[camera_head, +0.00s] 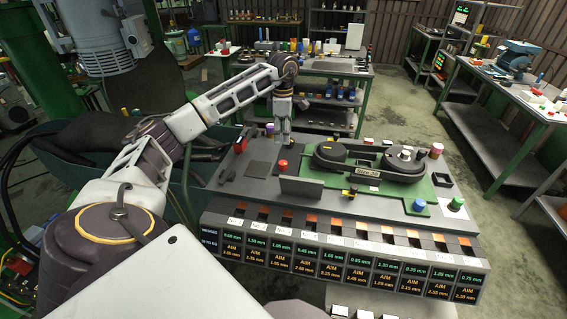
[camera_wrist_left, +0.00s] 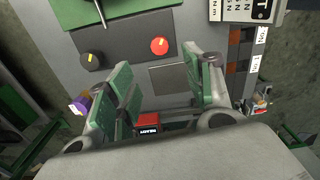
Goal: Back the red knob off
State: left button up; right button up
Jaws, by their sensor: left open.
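The red knob (camera_head: 282,165), a round knob on the grey bench panel, stands left of the green plate in the head view. In the left wrist view the red knob (camera_wrist_left: 159,46) shows from above with a yellow mark on its top, beyond the fingertips and apart from them. My left gripper (camera_head: 283,136) hangs pointing down over the far left part of the panel, behind the knob in the head view. Its green-padded fingers (camera_wrist_left: 160,86) are spread with nothing between the tips. My right gripper is not in view.
A black knob (camera_wrist_left: 91,60) with a yellow mark stands beside the red one. A red-topped box marked READY (camera_wrist_left: 149,127) shows low between the fingers. A dark square plate (camera_head: 258,168) lies left of the red knob. The green plate (camera_head: 330,194) with round black housings is to the right.

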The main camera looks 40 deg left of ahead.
aim_at(283, 162)
pick_arm(q)
notch_tip(283, 162, down, 13)
jog(key=shift+r+p, duration=0.2)
jog(key=shift+p, duration=0.6)
jog(key=shift+f, duration=0.65)
jog(key=c, duration=1)
jog(key=shift+w, duration=0.1)
